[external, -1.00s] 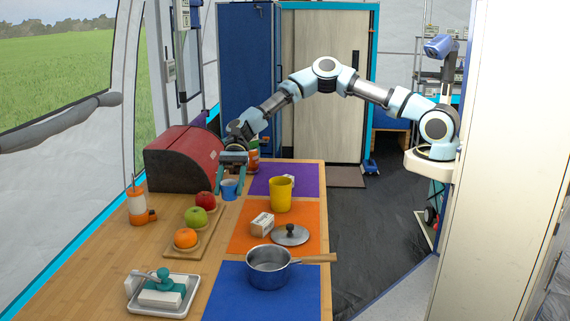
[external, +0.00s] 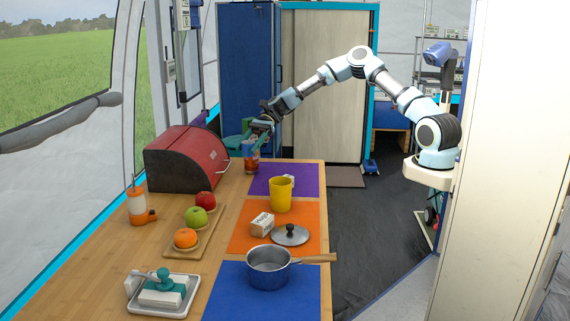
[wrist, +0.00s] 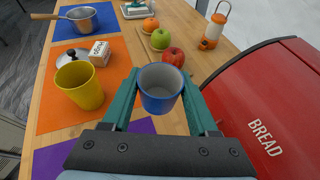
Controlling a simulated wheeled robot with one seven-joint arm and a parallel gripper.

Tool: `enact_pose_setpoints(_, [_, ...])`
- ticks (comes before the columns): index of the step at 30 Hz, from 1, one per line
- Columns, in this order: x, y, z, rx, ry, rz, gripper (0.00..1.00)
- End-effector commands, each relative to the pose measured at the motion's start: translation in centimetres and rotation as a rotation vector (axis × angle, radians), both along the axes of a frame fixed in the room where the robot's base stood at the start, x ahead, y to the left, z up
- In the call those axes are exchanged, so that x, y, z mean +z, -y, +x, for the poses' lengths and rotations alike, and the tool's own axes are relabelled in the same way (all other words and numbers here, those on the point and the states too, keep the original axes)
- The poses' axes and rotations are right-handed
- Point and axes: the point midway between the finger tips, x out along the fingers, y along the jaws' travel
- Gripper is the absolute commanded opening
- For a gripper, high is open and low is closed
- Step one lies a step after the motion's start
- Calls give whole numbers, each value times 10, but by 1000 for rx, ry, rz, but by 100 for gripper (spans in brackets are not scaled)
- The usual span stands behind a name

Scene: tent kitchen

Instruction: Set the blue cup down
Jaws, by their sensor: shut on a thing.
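The blue cup (wrist: 160,90) is upright between the two teal fingers of my gripper (wrist: 160,82) in the wrist view, with its open, pale inside facing the camera. My gripper is shut on it, one finger on each side. In the external view my gripper (external: 238,141) is above the far end of the wooden counter (external: 219,215), beside the red bread box (external: 186,160). I cannot make out the cup clearly in that view.
A glass jar (external: 250,160) stands close to my gripper. A yellow cup (external: 280,194) stands near the purple mat (external: 262,185). A white box (external: 262,223), a lid (external: 290,235), a pot (external: 268,267) and fruit (external: 197,216) are nearer.

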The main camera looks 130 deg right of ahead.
Motion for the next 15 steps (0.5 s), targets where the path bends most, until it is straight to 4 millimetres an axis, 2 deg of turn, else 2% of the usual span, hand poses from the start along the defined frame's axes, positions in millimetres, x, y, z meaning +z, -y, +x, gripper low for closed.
enact_pose_setpoints(3, [-31,-1,1,0,2,7,6])
enact_pose_setpoints(9, [-74,0,1,1,2,4,6])
enact_pose_setpoints(15, [-91,0,1,1,1,0,6])
